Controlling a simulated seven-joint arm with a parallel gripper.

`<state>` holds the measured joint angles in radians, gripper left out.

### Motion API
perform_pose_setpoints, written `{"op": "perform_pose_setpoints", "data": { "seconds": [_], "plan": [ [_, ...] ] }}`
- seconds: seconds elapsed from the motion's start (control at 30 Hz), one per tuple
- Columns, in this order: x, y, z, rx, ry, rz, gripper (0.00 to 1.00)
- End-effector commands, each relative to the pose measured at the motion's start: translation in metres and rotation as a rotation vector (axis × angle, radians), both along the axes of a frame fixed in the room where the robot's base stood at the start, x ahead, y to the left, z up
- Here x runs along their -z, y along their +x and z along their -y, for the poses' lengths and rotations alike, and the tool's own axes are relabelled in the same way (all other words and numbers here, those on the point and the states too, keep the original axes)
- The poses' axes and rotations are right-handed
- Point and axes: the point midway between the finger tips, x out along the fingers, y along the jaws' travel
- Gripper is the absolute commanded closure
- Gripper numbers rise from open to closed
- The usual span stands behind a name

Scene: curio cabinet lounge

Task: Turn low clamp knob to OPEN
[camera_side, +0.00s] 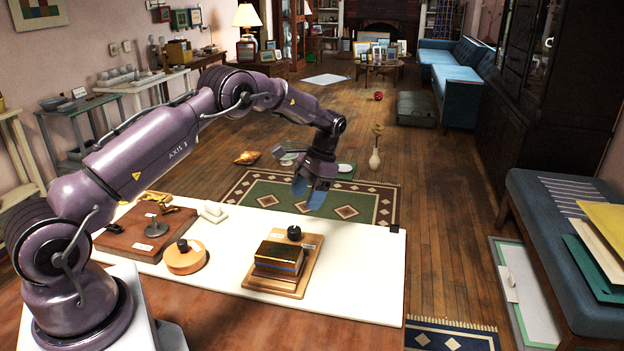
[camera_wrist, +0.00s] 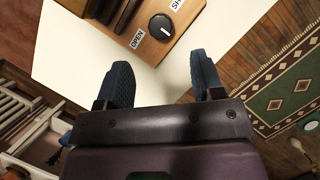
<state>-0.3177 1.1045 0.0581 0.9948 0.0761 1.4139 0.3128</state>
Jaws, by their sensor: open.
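The low clamp (camera_side: 278,262) is a wooden board with a stacked dark and gold block on it, on the white table. Its black round knob (camera_side: 294,233) sits at the board's far end. In the wrist view the knob (camera_wrist: 160,27) shows a short white mark on its lower right side. A label reading OPEN (camera_wrist: 137,38) is left of it; another label, cut off after "SH" (camera_wrist: 177,4), is above right. My gripper (camera_side: 312,197) is above and beyond the knob, open and empty. Its two blue fingers (camera_wrist: 162,78) are apart, with the knob ahead of them, untouched.
An orange round base with a black knob (camera_side: 185,259) stands left of the clamp.

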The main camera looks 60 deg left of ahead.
Motion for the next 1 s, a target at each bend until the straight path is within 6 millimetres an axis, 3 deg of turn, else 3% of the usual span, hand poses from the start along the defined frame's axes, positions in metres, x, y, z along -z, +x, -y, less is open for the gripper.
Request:
{"op": "perform_pose_setpoints", "data": {
  "seconds": [0.1,0.33,0.77,0.9,1.0],
  "plan": [
    [-0.021,0.009,0.0,0.001,0.001,0.004,0.39],
    [-0.04,0.017,0.0,0.001,0.0,0.001,0.39],
    [-0.04,0.021,-0.001,-0.021,0.015,0.024,0.39],
    [-0.018,0.008,0.004,-0.064,0.018,0.015,0.39],
    [-0.03,-0.002,0.014,-0.091,0.025,0.044,0.39]
  ]
}}
